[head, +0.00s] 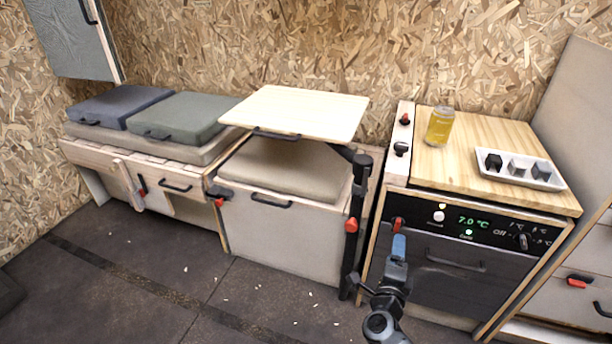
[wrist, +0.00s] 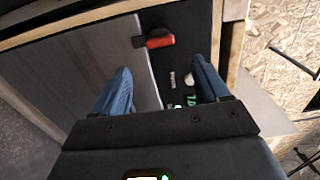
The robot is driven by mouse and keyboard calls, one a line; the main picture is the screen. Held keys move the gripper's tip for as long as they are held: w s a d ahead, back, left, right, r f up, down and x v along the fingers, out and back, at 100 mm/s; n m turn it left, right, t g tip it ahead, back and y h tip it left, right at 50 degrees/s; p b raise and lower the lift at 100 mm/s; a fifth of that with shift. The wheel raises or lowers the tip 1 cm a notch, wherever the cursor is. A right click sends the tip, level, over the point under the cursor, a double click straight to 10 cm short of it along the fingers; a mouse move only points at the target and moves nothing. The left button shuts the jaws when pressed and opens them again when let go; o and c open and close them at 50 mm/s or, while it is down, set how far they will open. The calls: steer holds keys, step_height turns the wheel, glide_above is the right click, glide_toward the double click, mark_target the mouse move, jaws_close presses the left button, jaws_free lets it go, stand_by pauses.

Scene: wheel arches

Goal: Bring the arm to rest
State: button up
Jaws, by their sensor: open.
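My gripper (head: 399,246) is in front of the upper left corner of the dark fridge-like unit (head: 450,278) in the head view. Its blue fingers point at the unit's front. In the wrist view my gripper (wrist: 160,72) has its two blue fingers spread wide with nothing between the tips. A red-handled latch (wrist: 158,41) lies ahead of the fingers, and it also shows just above them in the head view (head: 397,224). I cannot tell the exact gap to the latch; the gripper looks apart from it.
A yellow can (head: 440,126) and a white tray (head: 520,170) with several dark cubes stand on the unit's wooden top. A pale tabletop (head: 297,112) juts over a cushioned bench (head: 280,225) to the left. The dark floor (head: 250,300) is open in front.

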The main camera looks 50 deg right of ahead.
steer(key=shift+a, duration=0.1)
steer(key=s+a+r+n+t+y, duration=0.3)
steer(key=s+a+r+n, duration=0.1)
steer(key=a+n, duration=0.35)
steer(key=s+a+r+n+t+y, duration=0.35)
steer(key=a+n, duration=0.25)
steer(key=a, duration=0.3)
steer(key=s+a+r+n+t+y, duration=0.3)
steer(key=a+r+n+y, duration=0.1)
steer(key=a+n, duration=0.35)
steer(key=s+a+r+n+g+y, duration=0.2)
steer(key=s+a+r+n+y, duration=0.4)
steer(key=s+a+r+n, duration=0.35)
step_height(320, 180, up, 15)
steer(key=w+d+n+p, duration=0.1)
steer(key=p, duration=1.3)
steer(key=shift+w+d+p, duration=0.2)
steer(key=shift+d+p, duration=0.15)
steer(key=shift+p, duration=0.05)
